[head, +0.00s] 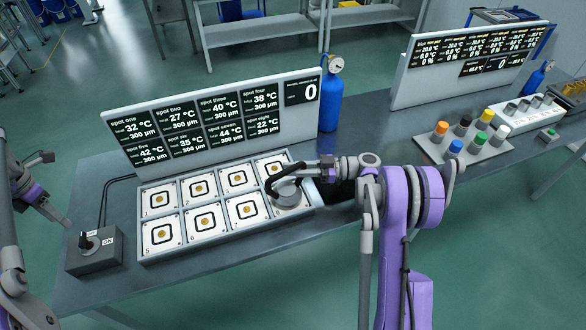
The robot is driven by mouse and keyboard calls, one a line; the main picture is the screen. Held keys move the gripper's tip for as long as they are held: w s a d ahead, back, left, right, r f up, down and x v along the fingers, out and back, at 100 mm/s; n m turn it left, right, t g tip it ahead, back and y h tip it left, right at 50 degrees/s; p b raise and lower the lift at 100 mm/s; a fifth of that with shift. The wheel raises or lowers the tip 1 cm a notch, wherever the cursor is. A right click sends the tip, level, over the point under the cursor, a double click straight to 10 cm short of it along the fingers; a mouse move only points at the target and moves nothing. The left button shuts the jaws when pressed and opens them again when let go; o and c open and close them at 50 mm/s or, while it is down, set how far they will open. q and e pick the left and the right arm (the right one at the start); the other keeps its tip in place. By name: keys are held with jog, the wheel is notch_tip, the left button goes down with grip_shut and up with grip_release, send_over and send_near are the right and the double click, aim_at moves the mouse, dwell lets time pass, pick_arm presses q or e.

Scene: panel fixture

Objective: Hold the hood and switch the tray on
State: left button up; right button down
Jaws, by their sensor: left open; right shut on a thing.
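The tray (228,237) is a light frame with two rows of numbered square tiles, each with a gold disc. A grey round hood (291,200) is over the tray's right end, hiding part of a tile there. My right gripper (284,186) is shut on the hood, its dark fingers at the top. I cannot tell whether the hood touches the tile. A grey switch box (96,256) with a dark knob (86,241) and ON/OFF labels stands left of the tray; the knob's setting is unclear. My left gripper (59,190) is open and empty, up and left of the box.
A display panel (212,113) behind the tray shows temperatures, 300 µm values and a 0. A blue gas bottle (330,103) stands beside it. A cable runs behind the switch box.

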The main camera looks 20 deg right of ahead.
aim_at(81, 238)
dwell(0.9)
pick_arm(q)
jog(key=o, duration=0.6)
jog(key=shift+o, duration=0.2)
notch_tip(81, 238, down, 10)
jog(key=m, duration=1)
jog(key=shift+r+m, duration=0.15)
jog(key=shift+m, duration=0.15)
jog(key=c, duration=1.4)
